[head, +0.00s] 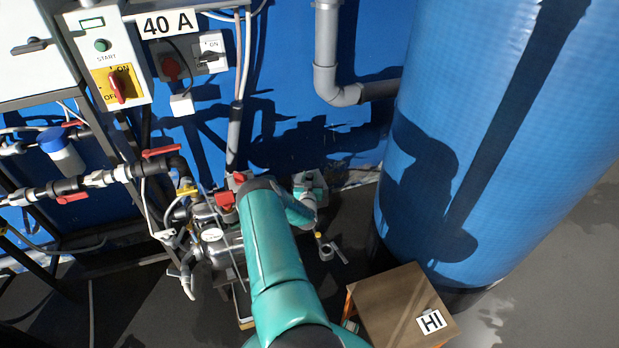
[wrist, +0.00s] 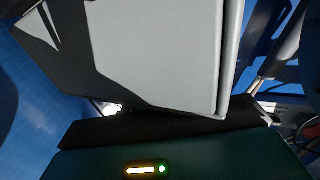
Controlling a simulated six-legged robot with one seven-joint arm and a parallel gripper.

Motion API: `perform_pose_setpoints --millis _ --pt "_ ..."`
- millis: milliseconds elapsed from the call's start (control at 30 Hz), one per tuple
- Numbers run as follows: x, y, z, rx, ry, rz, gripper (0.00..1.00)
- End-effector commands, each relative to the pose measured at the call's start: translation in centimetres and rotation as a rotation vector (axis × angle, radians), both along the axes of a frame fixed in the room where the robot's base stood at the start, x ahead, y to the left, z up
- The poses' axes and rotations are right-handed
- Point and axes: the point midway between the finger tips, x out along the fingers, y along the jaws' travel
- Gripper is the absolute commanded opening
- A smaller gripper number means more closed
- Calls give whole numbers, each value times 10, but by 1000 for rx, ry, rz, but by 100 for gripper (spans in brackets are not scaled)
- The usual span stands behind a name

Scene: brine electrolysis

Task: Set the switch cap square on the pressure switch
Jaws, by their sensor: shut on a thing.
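A pale grey, boxy thing, which looks like the switch cap (wrist: 155,55), fills the upper middle of the wrist view, with a dark shadow across its left side. My gripper (wrist: 165,118) is shut on it; its dark edge shows just below the cap, and the fingertips are mostly hidden. In the head view my teal arm reaches forward, its far end beside the pump assembly (head: 220,245) with its round gauge. I cannot make out the cap in the head view. I cannot pick out the pressure switch; my arm may hide it.
A large blue tank (head: 480,130) stands at right. A brown box marked HI (head: 400,305) sits before it. A grey pipe (head: 325,60) descends the blue wall.

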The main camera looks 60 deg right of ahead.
Motion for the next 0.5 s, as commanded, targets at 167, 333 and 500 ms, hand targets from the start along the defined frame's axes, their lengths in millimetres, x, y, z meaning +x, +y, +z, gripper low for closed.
perform_pose_setpoints --millis 167,333,500 --pt "0 0 1 -1 0 0 0" --pt "0 0 0 -1 0 0 0" --pt "0 0 -2 -1 0 0 0"
